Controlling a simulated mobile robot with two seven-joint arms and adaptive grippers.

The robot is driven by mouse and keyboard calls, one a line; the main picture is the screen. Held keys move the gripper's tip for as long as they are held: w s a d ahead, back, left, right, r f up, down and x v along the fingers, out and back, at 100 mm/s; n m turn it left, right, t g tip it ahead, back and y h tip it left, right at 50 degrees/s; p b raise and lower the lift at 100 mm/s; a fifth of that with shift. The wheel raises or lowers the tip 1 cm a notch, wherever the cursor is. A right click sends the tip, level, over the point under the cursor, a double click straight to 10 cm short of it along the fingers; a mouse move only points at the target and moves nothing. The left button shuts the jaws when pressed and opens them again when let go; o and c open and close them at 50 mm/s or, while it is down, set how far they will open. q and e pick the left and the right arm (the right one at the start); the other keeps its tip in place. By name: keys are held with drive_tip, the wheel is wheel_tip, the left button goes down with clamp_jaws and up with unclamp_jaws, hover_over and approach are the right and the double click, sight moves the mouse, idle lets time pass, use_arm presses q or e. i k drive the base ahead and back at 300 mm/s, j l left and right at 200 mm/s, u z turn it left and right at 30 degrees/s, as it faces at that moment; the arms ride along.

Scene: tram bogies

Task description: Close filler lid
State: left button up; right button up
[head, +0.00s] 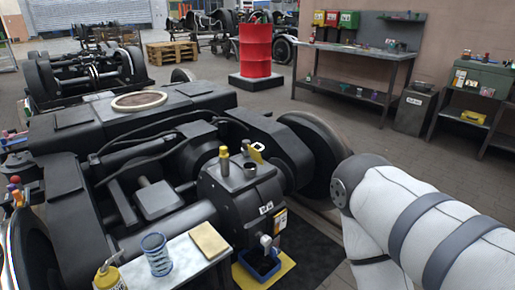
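A black gearbox housing (235,205) stands in the middle of the head view, on the near side of the bogie. On its top is a dark round filler neck (250,169), which appears uncovered. A yellow lid (256,155) with a pale loop stands raised just behind the neck, apart from its mouth. A yellow-topped upright plug or dipstick (224,158) stands left of the neck. My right arm comes in from the right and bends down out of the picture; its gripper is not visible. My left gripper is not visible either.
A pale bench (190,270) in front holds a blue spring (156,254), a tan pad (208,241) and a yellow bottle (109,276). A blue tray (259,265) sits below the housing's tap. A wheel (318,155) stands behind right. A red drum (255,50) is farther back.

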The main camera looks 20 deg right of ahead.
sight(255, 153)
drive_tip(key=i+l+u, duration=0.25)
drive_tip(key=l, duration=0.85)
drive_tip(key=i+l+u, duration=0.15)
drive_tip(key=l+u, duration=0.15)
drive_tip(key=l, duration=0.8)
drive_tip(key=l+u, duration=0.25)
drive_tip(key=l, duration=0.85)
drive_tip(key=i+l, duration=0.15)
drive_tip(key=i, duration=0.2)
drive_tip(key=i+l, duration=0.2)
drive_tip(key=i, duration=0.1)
